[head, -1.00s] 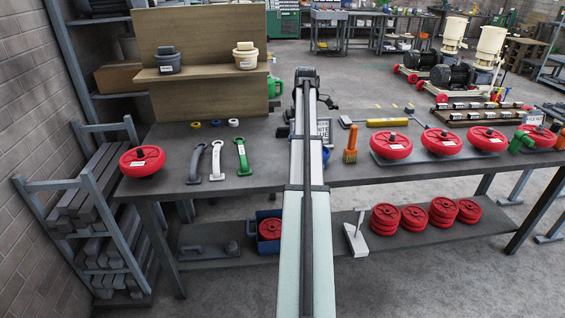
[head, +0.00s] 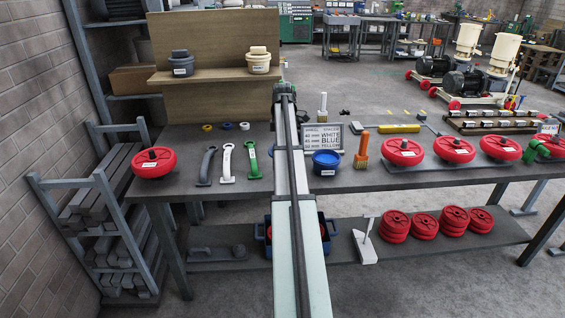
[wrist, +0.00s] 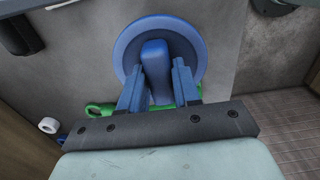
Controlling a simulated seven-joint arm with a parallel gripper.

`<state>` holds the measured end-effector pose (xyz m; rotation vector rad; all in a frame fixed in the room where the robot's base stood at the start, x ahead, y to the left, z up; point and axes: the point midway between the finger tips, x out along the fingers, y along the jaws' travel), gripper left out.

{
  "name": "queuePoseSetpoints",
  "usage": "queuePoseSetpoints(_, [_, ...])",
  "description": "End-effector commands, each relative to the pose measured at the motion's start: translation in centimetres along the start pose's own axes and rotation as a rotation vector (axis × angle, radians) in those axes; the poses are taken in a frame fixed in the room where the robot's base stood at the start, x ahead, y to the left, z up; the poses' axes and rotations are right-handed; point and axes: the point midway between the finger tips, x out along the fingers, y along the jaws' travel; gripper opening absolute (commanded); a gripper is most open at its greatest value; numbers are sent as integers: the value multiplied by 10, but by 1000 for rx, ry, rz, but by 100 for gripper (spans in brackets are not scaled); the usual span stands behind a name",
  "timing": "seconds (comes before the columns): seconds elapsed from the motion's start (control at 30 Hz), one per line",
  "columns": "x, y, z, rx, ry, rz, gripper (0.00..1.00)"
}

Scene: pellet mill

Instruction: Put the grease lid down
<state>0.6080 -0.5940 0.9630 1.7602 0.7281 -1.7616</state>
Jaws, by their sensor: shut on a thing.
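The grease lid (wrist: 192,45) is a round blue disc with a raised grip on top. In the wrist view my gripper (wrist: 158,90) is shut on that grip, with a blue finger on each side. Grey surface shows around and beyond the lid; I cannot tell whether the lid touches it. In the head view my arm hides the lid and the fingers. An open blue pot (head: 326,170) stands on the bench (head: 400,178), right of my arm.
A green-handled tool (head: 252,163) lies close left of my arm, beside white and grey ones. Small rings (head: 226,126) lie behind them. A wooden stand (head: 215,77) holds two lidded pots. A sign (head: 322,136), brushes and red wheels (head: 403,152) are on the right.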

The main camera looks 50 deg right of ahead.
Motion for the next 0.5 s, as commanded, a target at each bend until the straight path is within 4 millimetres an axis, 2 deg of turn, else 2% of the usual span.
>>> queuePoseSetpoints(0.13, [25,-1,0,-1,0,-1,0])
queuePoseSetpoints(0.37, [41,0,0,-1,0,0,0])
queuePoseSetpoints(0.5, [58,-1,0,-1,0,-2,0])
